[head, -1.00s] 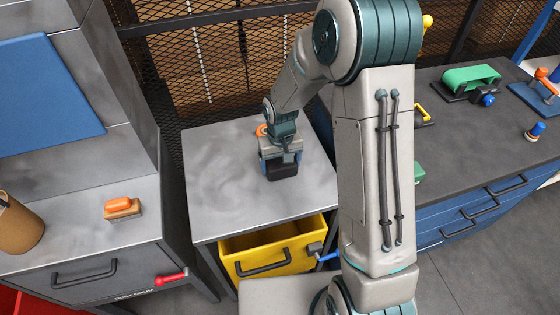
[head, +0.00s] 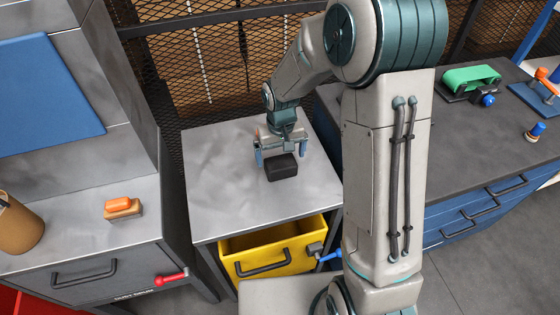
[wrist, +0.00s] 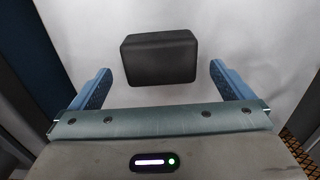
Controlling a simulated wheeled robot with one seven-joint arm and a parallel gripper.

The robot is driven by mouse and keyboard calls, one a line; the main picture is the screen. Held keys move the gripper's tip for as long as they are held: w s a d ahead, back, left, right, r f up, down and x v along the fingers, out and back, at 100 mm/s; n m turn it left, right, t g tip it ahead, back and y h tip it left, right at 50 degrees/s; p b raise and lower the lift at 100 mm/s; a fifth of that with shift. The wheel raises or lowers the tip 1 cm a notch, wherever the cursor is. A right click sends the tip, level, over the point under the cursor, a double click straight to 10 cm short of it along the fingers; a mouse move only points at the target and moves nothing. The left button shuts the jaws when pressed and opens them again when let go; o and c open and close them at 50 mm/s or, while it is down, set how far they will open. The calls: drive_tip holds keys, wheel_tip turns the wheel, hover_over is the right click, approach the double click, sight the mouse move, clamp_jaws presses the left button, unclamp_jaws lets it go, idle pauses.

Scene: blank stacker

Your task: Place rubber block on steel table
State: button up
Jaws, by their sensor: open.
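The black rubber block (head: 282,168) rests on the grey steel table (head: 221,190) in the middle of the head view. It also shows in the wrist view (wrist: 160,58), lying on the pale table top beyond my fingertips. My gripper (head: 281,152) is just behind and above the block. Its two blue fingers are spread wide, with nothing held between them. In the wrist view, the fingers (wrist: 159,84) stand left and right of the block, with gaps on both sides.
A yellow drawer (head: 272,252) stands open under the table's front. A grey bench at left holds an orange-and-tan brush (head: 122,208) and a brown container (head: 19,222). A dark workbench (head: 440,150) with tools is at right. The table is clear around the block.

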sight(281, 162)
wheel_tip(281, 162, up, 8)
drive_tip(key=s+d+r+m+t, duration=0.1)
drive_tip(key=s+d+r, duration=0.3)
drive_tip(key=s, duration=0.5)
drive_tip(key=s+d+r+m+t, duration=0.1)
drive_tip(key=s+d+r, duration=0.3)
drive_tip(key=s, duration=0.6)
drive_tip(key=shift+d+r+t, duration=0.3)
drive_tip(key=shift+d+t, duration=0.2)
drive_tip(key=shift+d, duration=0.4)
